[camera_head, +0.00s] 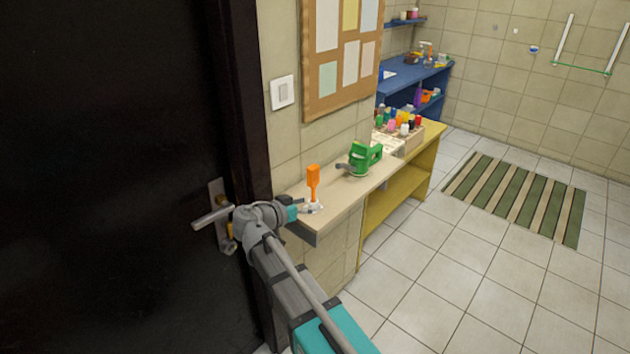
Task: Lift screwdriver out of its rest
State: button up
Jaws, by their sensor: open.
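The screwdriver, with its orange handle (313,181) pointing up, stands upright at the near end of a narrow wooden counter (334,211). Its lower end meets a small pale piece at counter level; whether that is the rest or part of my gripper is too small to tell. My gripper (308,208) is at the base of the screwdriver, reaching in from the left, low beside the handle. It is open, and its fingers are small and hard to make out. I cannot tell whether they touch the screwdriver.
A green tool (362,158) sits further along the counter, with several colourful bottles (395,122) beyond it. A dark door with a metal handle (212,217) is close on the left. A striped rug (515,198) lies on open tiled floor at right.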

aim_at(309, 175)
jog(key=a+r+t, duration=0.3)
jog(key=a+r, duration=0.1)
jog(key=a, duration=0.3)
jog(key=shift+s+a+m, duration=0.2)
jog(key=shift+a+m, duration=0.2)
jog(key=shift+w+d, duration=0.1)
jog(key=shift+x, duration=4.15)
jog(key=shift+w+d, duration=0.1)
jog(key=shift+w, duration=0.1)
jog(key=shift+x, duration=2.45)
jog(key=shift+s+f, duration=0.1)
grip_shut()
